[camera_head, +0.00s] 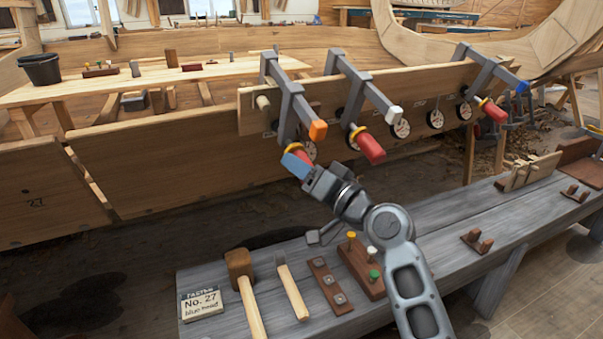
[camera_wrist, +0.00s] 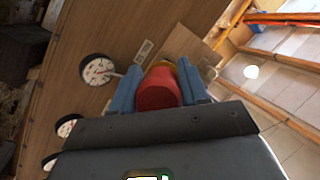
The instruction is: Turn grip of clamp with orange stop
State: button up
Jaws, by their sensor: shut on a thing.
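The clamp with the orange stop (camera_head: 318,130) is the leftmost of three grey clamps on the hull plank. Its red grip (camera_head: 298,151) with a yellow collar hangs below and is partly hidden by my gripper (camera_head: 293,164). In the wrist view the red grip (camera_wrist: 158,90) sits between the two blue fingers of my gripper (camera_wrist: 158,88), which are shut on it. The clamp with the white stop (camera_head: 393,112) and red grip is to its right. The clamp with the blue stop (camera_head: 522,86) is at the far right.
Round dials (camera_head: 400,128) hang along the plank; one dial (camera_wrist: 98,69) is close by in the wrist view. A black bucket (camera_head: 41,70) stands at left.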

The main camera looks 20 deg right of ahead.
dwell(0.3)
jog(key=o, duration=1)
jog(key=shift+s, duration=0.1)
jog(key=v, duration=0.7)
jog(key=shift+s+d, duration=0.2)
jog(key=shift+s, duration=0.1)
